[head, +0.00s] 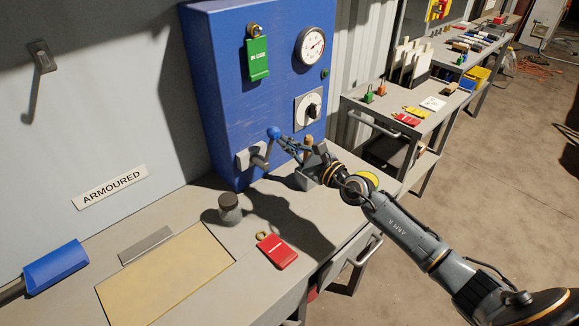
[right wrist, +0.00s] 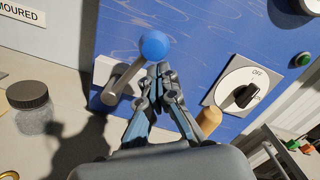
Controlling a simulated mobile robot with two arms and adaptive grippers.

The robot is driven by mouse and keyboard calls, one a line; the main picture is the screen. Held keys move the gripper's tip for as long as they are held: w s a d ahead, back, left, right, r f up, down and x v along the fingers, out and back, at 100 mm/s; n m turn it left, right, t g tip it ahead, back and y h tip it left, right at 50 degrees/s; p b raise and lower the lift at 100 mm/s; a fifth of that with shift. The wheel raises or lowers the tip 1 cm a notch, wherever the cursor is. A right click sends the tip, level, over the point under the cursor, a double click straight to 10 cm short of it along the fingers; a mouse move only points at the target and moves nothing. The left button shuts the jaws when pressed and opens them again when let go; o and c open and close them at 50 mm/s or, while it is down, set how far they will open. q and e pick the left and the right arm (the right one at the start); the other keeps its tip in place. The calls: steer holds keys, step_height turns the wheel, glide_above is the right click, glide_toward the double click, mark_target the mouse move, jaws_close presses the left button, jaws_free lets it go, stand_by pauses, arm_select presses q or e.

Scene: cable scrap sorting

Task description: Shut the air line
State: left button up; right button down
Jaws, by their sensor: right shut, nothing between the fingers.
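A lever valve with a blue ball knob (head: 274,132) stands out from the lower front of the blue cabinet (head: 215,75). Its grey body (head: 243,160) is at the cabinet's lower left. The lever slants up to the right in the right wrist view, ending in the ball (right wrist: 154,46). My right gripper (head: 284,143) is shut and empty, its tips close beside the knob. In the right wrist view its fingertips (right wrist: 160,70) are just below the ball; I cannot tell whether they touch. A pressure gauge (head: 310,46) is at the cabinet's top right. My left gripper is not in view.
A rotary switch (head: 310,109) marked OFF and a green IN USE tag (head: 257,58) are on the cabinet. A lidded jar (head: 229,209) and a red tag (head: 277,251) are on the bench. A wooden knob (right wrist: 208,121) is right of my gripper.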

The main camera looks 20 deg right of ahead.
mark_target(273, 140)
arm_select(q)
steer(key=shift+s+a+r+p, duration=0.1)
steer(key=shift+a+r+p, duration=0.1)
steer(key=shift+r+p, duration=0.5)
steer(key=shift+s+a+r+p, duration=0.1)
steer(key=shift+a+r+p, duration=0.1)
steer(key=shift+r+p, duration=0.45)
arm_select(e)
steer(key=shift+s+a+r+n, duration=0.15)
steer(key=shift+a+r+n, duration=0.2)
steer(key=shift+n, duration=0.35)
steer(key=shift+s+a+r+n, duration=0.2)
steer(key=shift+a+n, duration=0.3)
steer(key=shift+n, duration=0.2)
steer(key=shift+s+a+r+n, duration=0.1)
steer(key=shift+a+r+n, duration=0.25)
steer(key=shift+n, duration=0.35)
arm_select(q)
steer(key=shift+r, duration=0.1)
arm_select(e)
steer(key=shift+a+f, duration=0.1)
steer(key=shift+a, duration=0.05)
steer(key=shift+f, duration=0.1)
